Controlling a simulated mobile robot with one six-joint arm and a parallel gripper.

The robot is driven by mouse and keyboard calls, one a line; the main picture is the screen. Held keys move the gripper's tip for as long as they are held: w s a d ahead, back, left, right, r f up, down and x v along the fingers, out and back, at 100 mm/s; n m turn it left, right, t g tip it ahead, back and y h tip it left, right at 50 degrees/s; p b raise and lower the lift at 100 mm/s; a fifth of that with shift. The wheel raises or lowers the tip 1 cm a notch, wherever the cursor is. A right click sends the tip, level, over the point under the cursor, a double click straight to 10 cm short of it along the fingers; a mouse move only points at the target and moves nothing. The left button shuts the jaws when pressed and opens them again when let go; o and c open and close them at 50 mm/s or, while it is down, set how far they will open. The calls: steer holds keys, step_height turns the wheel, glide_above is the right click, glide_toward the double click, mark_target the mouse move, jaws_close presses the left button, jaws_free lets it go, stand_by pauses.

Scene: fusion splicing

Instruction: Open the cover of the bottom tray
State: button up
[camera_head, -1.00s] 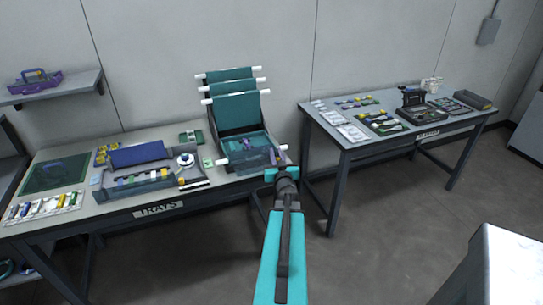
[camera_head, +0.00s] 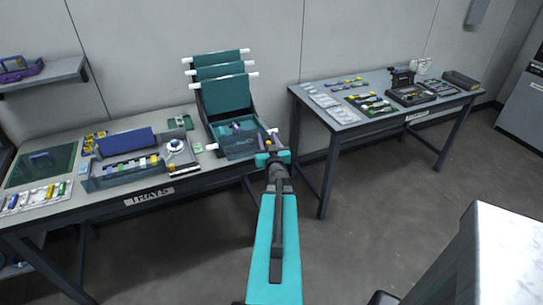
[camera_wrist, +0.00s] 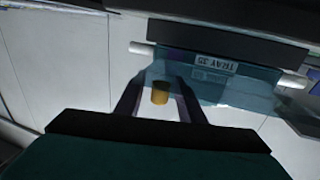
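The tray stack stands at the right end of the left table, its upper trays (camera_head: 226,92) tilted up at the back. The bottom tray (camera_head: 232,127) is lowest, with a clear teal cover (camera_head: 240,146) at its front. In the wrist view the see-through cover (camera_wrist: 232,92) hangs below a white rod and a "TRAY 35" label (camera_wrist: 215,63). My gripper (camera_head: 267,143) is at the cover's right front corner. In the wrist view my gripper (camera_wrist: 160,90) has its fingers apart, with a small yellow tab (camera_wrist: 160,93) visible between them; contact cannot be told.
Left of the stack are a blue-lidded organiser (camera_head: 125,142), a white spool (camera_head: 175,146) and a green mat (camera_head: 40,166). A second table (camera_head: 345,122) with tools and cards stands to the right. The floor (camera_head: 370,215) between is clear; a pale-topped block (camera_head: 505,250) is at lower right.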

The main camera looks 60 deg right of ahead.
steer(key=shift+v, duration=0.8)
steer(key=shift+s+a+r, duration=0.1)
steer(key=shift+s+a, duration=0.2)
steer(key=shift+p+v, duration=1.05)
steer(key=p+v, duration=0.2)
steer(key=p, duration=0.4)
steer(key=shift+s+a, duration=0.25)
steer(key=shift+s, duration=0.05)
steer(key=p, duration=0.7)
glide_toward(269, 144)
steer(key=shift+w+d, duration=0.4)
steer(key=shift+d, duration=0.15)
